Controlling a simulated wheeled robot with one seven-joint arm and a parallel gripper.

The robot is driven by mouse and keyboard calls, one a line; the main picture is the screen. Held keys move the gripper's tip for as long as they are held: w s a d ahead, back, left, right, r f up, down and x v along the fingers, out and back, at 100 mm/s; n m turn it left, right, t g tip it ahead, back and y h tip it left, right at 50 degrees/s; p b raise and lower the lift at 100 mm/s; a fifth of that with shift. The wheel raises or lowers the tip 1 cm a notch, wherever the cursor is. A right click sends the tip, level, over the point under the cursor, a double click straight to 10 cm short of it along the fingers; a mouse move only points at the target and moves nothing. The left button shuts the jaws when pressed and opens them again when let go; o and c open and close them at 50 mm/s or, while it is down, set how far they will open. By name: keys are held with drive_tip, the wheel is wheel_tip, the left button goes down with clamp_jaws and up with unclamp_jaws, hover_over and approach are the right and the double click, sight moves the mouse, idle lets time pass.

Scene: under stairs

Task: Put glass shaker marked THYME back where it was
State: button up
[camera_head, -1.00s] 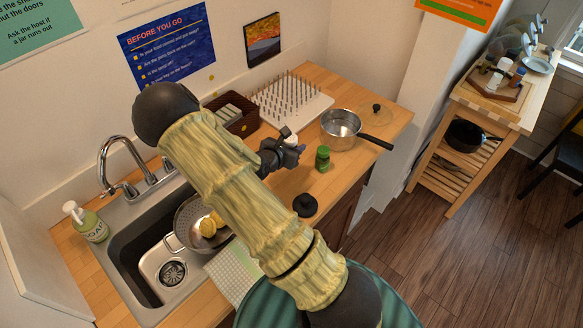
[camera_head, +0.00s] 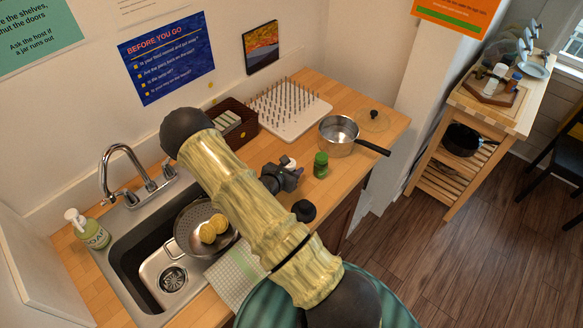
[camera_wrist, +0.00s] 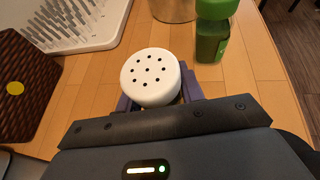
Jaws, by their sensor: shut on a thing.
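A shaker with a white, holed lid (camera_wrist: 152,77) is between the fingers of my gripper (camera_wrist: 160,102) in the wrist view. Its body is mostly hidden by the fingers, and no THYME marking can be read. In the head view my gripper (camera_head: 282,178) is over the wooden counter, left of a green-capped jar, and only a bit of the white lid (camera_head: 290,163) shows. My gripper is shut on this shaker. I cannot tell whether its base touches the counter.
The green jar (camera_head: 320,165) stands close on the right; it also shows in the wrist view (camera_wrist: 211,38). A steel saucepan (camera_head: 338,134), a white peg rack (camera_head: 290,112) and a dark woven basket (camera_head: 236,128) stand behind. A black round thing (camera_head: 304,210) is in front.

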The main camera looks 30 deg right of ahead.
drive_tip(key=shift+f, duration=0.1)
drive_tip(key=o, duration=1.3)
drive_tip(key=shift+r, duration=0.2)
drive_tip(key=shift+s+a, duration=0.1)
drive_tip(key=shift+a, duration=0.15)
drive_tip(key=b+v, duration=0.2)
drive_tip(key=v, duration=0.9)
drive_tip(key=shift+a+r, duration=0.15)
drive_tip(key=shift+r, duration=0.05)
drive_tip(key=shift+s, duration=0.1)
